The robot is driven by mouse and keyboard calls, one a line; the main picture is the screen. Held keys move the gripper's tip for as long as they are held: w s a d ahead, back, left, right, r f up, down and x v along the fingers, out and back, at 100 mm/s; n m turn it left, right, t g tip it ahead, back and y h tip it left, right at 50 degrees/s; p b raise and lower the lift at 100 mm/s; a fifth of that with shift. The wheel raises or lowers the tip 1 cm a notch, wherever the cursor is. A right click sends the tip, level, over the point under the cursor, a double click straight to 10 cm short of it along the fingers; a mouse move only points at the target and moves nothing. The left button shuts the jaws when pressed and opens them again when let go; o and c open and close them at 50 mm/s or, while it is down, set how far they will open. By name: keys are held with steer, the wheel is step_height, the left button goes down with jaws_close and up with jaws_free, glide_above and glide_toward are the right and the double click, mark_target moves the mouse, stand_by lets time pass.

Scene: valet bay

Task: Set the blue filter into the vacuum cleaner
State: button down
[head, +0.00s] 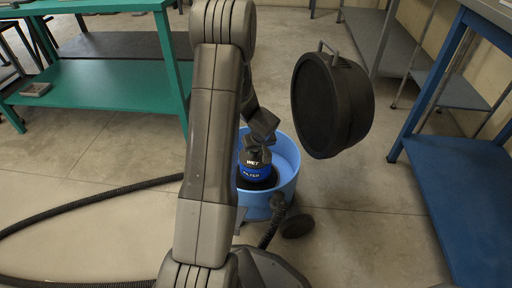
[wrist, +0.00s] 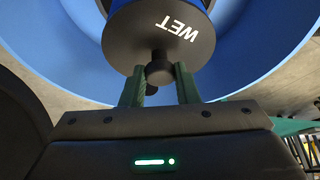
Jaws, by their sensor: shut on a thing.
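The vacuum cleaner is a light blue open drum (head: 288,170) on the floor, with its round black lid (head: 338,105) swung up at the right. The blue filter (head: 256,172), black with a blue band lettered WET FILTER, is upright inside the drum's opening. In the wrist view its black top (wrist: 150,38) and knob show against the blue drum wall (wrist: 250,50). My gripper (wrist: 159,80) is shut on the filter's knob, its green fingers on either side. The filter's lower end and its seat are hidden in the head view.
A black hose (head: 95,190) curves over the floor at the left and joins the drum's front. A green shelved table (head: 110,85) stands at the left, a blue shelf (head: 465,190) at the right. The floor around the drum is mostly clear.

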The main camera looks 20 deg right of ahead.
mark_target(256, 156)
steer(key=shift+f, duration=2.1)
steer(key=c, duration=0.6)
jaws_free()
steer(key=shift+o, duration=0.2)
steer(key=shift+r+p, duration=2.75)
steer(key=shift+r, duration=1.75)
